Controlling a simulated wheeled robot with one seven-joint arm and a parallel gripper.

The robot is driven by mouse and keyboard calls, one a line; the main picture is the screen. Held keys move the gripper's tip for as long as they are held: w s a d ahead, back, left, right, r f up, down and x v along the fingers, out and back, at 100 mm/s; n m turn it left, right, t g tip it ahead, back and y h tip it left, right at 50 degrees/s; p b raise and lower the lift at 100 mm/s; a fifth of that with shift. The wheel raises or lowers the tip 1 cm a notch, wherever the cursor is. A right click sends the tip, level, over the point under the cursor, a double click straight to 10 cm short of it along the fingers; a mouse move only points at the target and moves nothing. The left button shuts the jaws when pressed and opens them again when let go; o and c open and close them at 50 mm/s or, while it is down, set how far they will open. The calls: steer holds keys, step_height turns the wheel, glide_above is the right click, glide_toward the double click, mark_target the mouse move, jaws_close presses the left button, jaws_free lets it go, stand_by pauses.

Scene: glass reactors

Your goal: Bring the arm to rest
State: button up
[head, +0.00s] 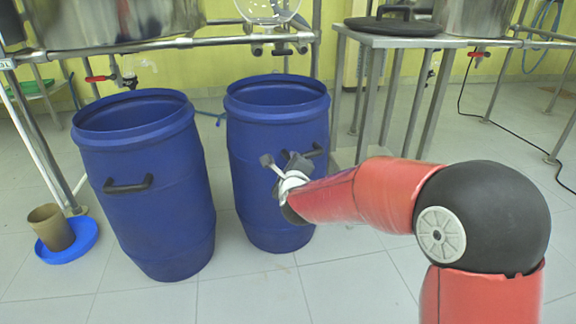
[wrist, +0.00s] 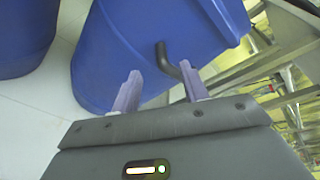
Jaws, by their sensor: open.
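My red and black arm reaches in from the right in the head view. My gripper (head: 287,165) is in front of the right blue barrel (head: 250,135), near the barrel's black handle. In the wrist view my gripper (wrist: 160,90) has its two fingers apart with nothing held between them. The black handle (wrist: 178,66) shows beyond the fingertips, on the wall of the blue barrel (wrist: 110,60). I cannot tell whether a finger touches the barrel or handle.
A second open blue barrel (head: 150,215) stands at the left, close beside the first. A brown pot (head: 52,228) sits on a blue dish (head: 72,245). A metal table (head: 400,42) and pipe frames stand behind. The tiled floor in front is clear.

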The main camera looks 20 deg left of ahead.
steer(key=s+d+r+n+g+h, duration=0.1)
steer(key=s+d+r+n+g, duration=0.15)
steer(key=s+d+n, duration=0.4)
steer(key=s+d+r+n+g+h, duration=0.1)
steer(key=s+d+r+n, duration=0.25)
steer(key=d, duration=0.65)
steer(key=s+d+f+n+g+h, duration=0.2)
steer(key=s+d+n, duration=0.3)
steer(key=s+d, duration=0.5)
steer(key=s+d+f+n+g+h, duration=0.25)
steer(key=s+d+n, duration=0.25)
steer(key=s+d, duration=0.5)
steer(key=s+a+r+p, duration=0.2)
steer(key=s+r+p, duration=0.1)
steer(key=r+p, duration=1)
steer(key=shift+g, duration=0.3)
steer(key=shift+w+y, duration=0.1)
steer(key=shift+y, duration=0.15)
steer(key=shift+c, duration=0.3)
